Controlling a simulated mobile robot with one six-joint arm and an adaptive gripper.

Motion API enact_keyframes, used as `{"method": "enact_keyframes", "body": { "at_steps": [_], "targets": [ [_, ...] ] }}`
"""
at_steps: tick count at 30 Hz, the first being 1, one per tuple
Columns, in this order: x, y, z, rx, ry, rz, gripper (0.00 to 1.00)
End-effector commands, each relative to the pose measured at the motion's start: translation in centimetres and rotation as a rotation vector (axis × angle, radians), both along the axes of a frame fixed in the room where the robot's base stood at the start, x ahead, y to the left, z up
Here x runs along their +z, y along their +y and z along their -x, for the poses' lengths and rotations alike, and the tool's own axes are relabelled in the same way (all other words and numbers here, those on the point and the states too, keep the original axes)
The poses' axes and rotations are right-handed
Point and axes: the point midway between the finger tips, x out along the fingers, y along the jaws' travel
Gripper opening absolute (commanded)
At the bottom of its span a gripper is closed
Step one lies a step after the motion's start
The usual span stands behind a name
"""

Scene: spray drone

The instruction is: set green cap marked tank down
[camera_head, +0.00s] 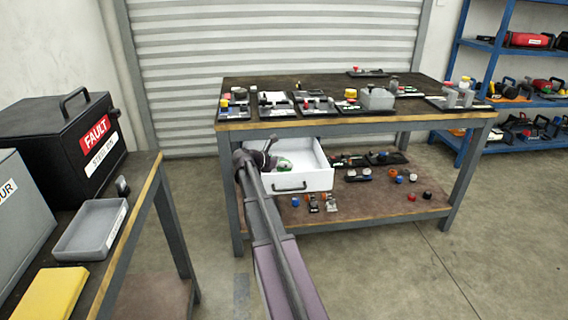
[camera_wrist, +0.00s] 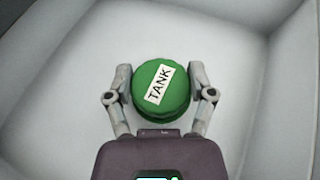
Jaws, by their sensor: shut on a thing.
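The green cap (camera_wrist: 175,88) carries a white label reading TANK. In the wrist view it lies between the two fingers of my gripper (camera_wrist: 161,92), which is shut on it. Pale drawer walls and floor surround the cap; I cannot tell whether it touches the floor. In the head view my gripper (camera_head: 272,164) reaches into the open white drawer (camera_head: 298,183) under the workbench, and a bit of green shows at the cap (camera_head: 284,164). My arm hides the drawer's left side.
The workbench (camera_head: 330,122) top holds several trays of small parts. Its lower shelf (camera_head: 370,212) holds loose caps and fittings.

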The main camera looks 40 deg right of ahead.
Motion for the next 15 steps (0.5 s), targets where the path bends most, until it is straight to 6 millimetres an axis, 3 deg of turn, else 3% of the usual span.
{"method": "enact_keyframes", "body": {
  "at_steps": [8, 9, 12, 15],
  "targets": [
    [-0.35, 0.01, 0.0, 0.0, 0.0, 0.0, 0.22],
    [-0.35, 0.01, 0.0, 0.0, 0.0, 0.0, 0.76],
    [-0.35, 0.01, -0.01, 0.0, 0.0, 0.0, 1.0],
    [-0.35, 0.01, -0.01, 0.0, 0.0, 0.0, 1.0]
  ]
}}
